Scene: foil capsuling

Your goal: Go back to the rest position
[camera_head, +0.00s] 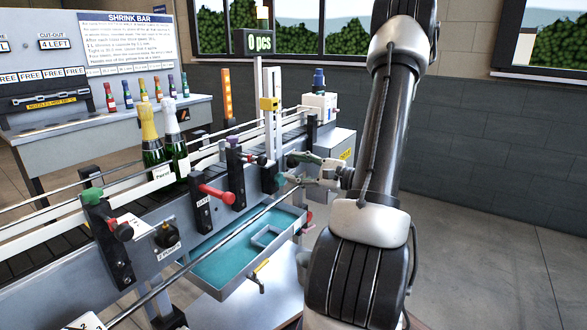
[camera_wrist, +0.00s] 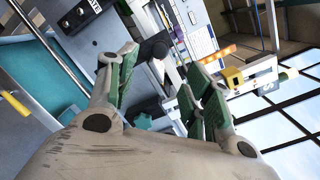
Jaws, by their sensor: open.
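My gripper (camera_head: 290,170) is in front of the conveyor's side, to the right of the red-handled clamp, with nothing between its fingers. In the wrist view its green-padded fingers (camera_wrist: 160,95) are spread apart and empty. A small teal star-shaped knob (camera_wrist: 143,121) shows between the fingers there. My arm fills the middle right of the head view and hides part of what lies behind it.
Two foil-topped bottles, one gold (camera_head: 151,145) and one white (camera_head: 175,140), stand on the conveyor. A teal tray (camera_head: 215,272) hangs below it. A red handle (camera_head: 217,194) and guide rails stick out nearby. The floor at right (camera_head: 500,240) is clear.

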